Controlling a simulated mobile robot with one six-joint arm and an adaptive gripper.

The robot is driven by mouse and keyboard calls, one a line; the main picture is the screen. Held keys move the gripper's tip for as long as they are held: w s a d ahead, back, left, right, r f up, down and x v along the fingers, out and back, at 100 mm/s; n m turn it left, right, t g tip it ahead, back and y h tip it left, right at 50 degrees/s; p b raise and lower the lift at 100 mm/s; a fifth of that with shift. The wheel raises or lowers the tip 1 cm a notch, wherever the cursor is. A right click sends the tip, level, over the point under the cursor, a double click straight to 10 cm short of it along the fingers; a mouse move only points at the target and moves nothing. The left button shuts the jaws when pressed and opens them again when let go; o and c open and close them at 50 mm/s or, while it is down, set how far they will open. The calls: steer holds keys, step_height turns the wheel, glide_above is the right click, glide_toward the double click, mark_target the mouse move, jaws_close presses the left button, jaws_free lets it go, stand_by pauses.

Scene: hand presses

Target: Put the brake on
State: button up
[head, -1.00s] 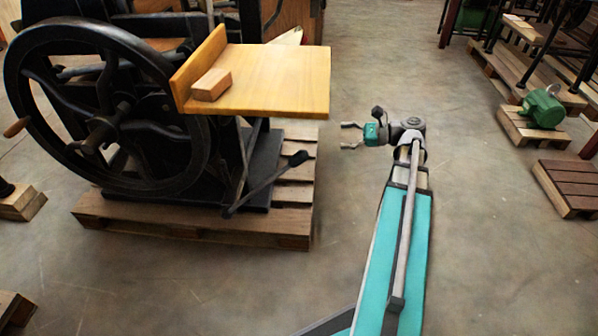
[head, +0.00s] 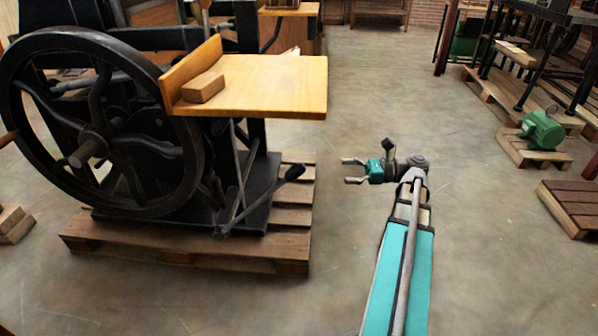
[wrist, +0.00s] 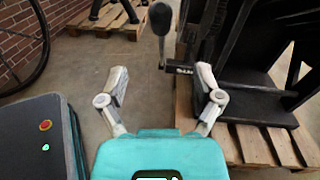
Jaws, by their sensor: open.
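The brake lever appears to be the slanting dark rod with a black knob (head: 294,172) low on the near side of the hand press (head: 100,135). My gripper (head: 346,171) is open and empty, to the right of the knob, with clear floor showing between them in the head view. In the wrist view the black knob (wrist: 160,18) stands ahead of my open fingers (wrist: 161,77), between their lines and apart from them. The lever's lower end is partly hidden in the wrist view.
The press stands on a wooden pallet (head: 190,255). Its yellow wooden board (head: 265,85), with a wood block (head: 203,87) on it, juts out above the lever. A green motor (head: 541,128) on a pallet is at the right. Floor around my arm is clear.

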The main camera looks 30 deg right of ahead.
mark_target(297, 172)
steer(key=shift+x, duration=6.9)
steer(key=shift+c, duration=0.3)
jaws_close()
